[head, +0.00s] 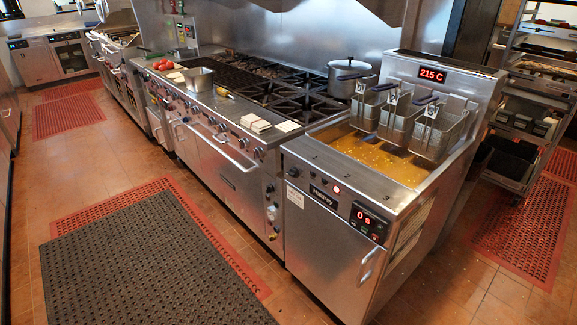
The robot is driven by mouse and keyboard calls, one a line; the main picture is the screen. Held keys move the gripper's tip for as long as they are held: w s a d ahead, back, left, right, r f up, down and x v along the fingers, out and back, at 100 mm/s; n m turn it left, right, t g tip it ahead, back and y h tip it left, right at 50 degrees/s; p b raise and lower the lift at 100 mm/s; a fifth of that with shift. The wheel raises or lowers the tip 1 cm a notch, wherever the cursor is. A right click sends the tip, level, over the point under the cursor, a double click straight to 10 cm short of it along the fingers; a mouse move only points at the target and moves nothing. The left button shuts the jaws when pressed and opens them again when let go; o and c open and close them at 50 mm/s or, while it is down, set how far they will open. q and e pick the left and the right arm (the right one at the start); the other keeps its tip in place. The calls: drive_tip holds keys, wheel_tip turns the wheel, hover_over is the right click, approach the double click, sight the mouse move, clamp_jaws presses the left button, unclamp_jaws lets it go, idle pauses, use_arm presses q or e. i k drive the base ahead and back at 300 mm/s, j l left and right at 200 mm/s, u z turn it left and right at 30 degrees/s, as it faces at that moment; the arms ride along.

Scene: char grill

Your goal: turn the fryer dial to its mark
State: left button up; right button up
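The fryer (330,240) is a steel cabinet at the right of the range, with oil (375,158) in its vat and several wire baskets (435,135) above it. Its back display (433,75) reads 215 C in red. The front control panel (325,192) carries a brand name, small dark round controls, a lit red light (336,188) and a timer display (367,217) reading 0 s. A small round control (293,171) sits at the panel's left end; I cannot tell whether it is the dial, and no mark is readable. Neither gripper is in view.
A range (220,150) with several knobs stands left of the fryer, bearing a lidded pot (348,78), a metal pan (198,79) and tomatoes (163,65). Dark and red mats (140,270) cover the floor in front. A shelf rack (525,110) stands at right. The floor before the fryer is clear.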

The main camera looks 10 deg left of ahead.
sight(293, 172)
drive_tip(key=i+j+z, duration=0.1)
drive_tip(key=i+j, duration=0.15)
drive_tip(key=i+j+z, duration=0.15)
drive_tip(key=j, duration=0.35)
drive_tip(key=i+j+z, duration=0.1)
drive_tip(key=i+j, duration=0.25)
drive_tip(key=i+j+z, duration=0.15)
drive_tip(key=j, duration=0.4)
drive_tip(key=i+j+z, duration=0.1)
drive_tip(key=i+j, duration=0.15)
drive_tip(key=j, duration=0.2)
drive_tip(key=i+j+z, duration=0.15)
drive_tip(key=j, duration=0.3)
drive_tip(key=i+j+z, duration=0.1)
drive_tip(key=j, duration=0.4)
drive_tip(key=i+j+z, duration=0.15)
drive_tip(key=j, duration=0.35)
drive_tip(key=i, duration=0.05)
